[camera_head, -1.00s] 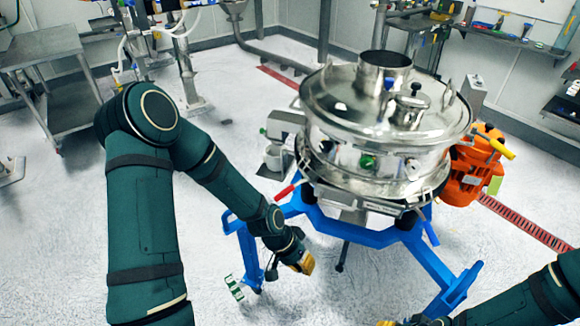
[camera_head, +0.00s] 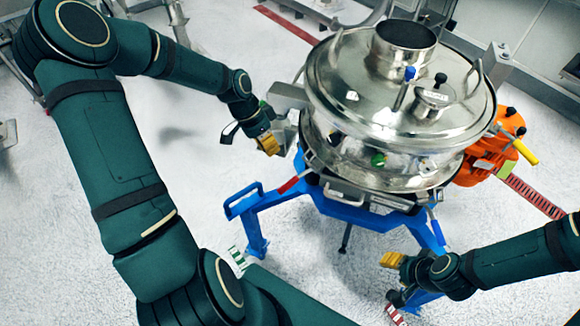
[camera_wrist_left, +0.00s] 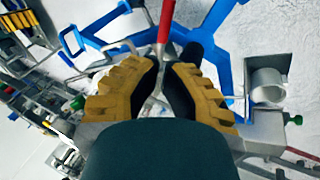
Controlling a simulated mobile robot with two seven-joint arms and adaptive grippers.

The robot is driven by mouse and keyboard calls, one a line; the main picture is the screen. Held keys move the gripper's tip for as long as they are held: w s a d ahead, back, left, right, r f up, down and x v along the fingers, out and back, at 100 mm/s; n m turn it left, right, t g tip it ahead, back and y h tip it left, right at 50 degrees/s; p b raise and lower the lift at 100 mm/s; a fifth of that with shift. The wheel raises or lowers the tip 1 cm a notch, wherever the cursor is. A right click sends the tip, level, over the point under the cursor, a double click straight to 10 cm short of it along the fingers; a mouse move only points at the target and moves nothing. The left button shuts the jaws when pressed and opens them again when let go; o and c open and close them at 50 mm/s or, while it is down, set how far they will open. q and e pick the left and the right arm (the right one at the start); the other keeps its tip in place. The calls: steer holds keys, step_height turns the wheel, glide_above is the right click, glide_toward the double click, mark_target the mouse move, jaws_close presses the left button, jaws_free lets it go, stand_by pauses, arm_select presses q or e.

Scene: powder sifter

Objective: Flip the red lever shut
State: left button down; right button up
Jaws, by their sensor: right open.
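The red lever (camera_head: 289,185) sticks out at the left of the sifter's underside, just above the blue frame. It also shows in the left wrist view (camera_wrist_left: 165,22), beyond my fingertips. My left gripper (camera_head: 268,143) is beside the sifter's left side, above and slightly left of the lever in the head view. My right gripper (camera_head: 393,260) is open at the lower right, in front of the blue frame and away from the lever.
The steel sifter (camera_head: 335,85) fills the upper middle, on a blue frame (camera_head: 355,212). An orange motor (camera_head: 492,150) with a yellow handle is on its right. A grey bracket with a white cup (camera_wrist_left: 268,85) is near my left gripper. Open floor lies left.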

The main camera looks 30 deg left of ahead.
mark_target(290, 184)
arm_select(q)
steer(key=shift+r, duration=0.1)
stand_by(0.3)
steer(key=b+x, duration=0.1)
steer(key=x, duration=1.3)
steer(key=shift+a+b, duration=0.1)
steer(key=shift+b, duration=0.2)
